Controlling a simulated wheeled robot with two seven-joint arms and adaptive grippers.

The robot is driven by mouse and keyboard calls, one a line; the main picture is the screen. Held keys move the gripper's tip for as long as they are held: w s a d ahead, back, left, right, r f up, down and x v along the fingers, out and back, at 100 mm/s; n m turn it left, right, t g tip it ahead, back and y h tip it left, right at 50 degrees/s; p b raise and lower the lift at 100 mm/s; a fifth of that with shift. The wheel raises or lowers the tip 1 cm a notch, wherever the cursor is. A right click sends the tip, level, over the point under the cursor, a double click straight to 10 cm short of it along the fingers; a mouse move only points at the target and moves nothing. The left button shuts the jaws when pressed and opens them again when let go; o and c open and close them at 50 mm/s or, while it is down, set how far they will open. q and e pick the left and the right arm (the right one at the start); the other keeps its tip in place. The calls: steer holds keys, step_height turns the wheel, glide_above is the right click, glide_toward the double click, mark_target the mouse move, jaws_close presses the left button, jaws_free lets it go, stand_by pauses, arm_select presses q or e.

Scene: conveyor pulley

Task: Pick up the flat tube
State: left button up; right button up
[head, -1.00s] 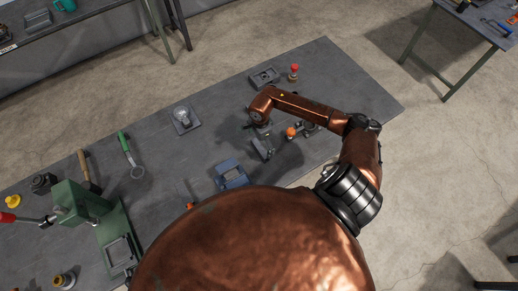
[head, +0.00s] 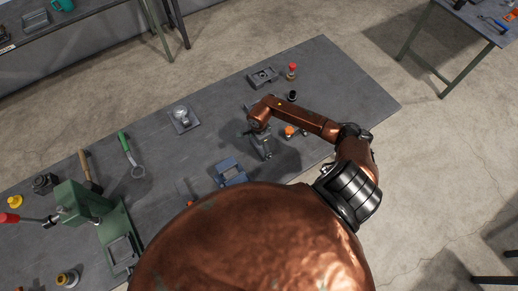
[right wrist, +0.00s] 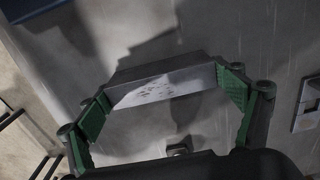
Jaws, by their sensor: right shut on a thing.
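The flat tube (right wrist: 165,85) is a grey, flat-sided piece with a pale, speckled face in the right wrist view. It spans the space between the green-padded fingers of my right gripper (right wrist: 165,100), which is shut on it by its two ends. In the head view my right gripper (head: 261,146) hangs below the copper wrist over the right half of the workbench. The tube is hard to make out there, being small and close to the fingers. My left gripper is not in view.
On the workbench (head: 340,85) a grey block (head: 263,77), a red-topped bottle (head: 291,72) and a small black cylinder (head: 292,96) stand beyond my right arm. A blue fixture (head: 229,172) is close left of the gripper. A green press (head: 90,210) stands at left.

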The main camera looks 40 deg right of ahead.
steer(key=c, duration=0.6)
steer(key=shift+c, duration=0.2)
steer(key=shift+r, duration=0.15)
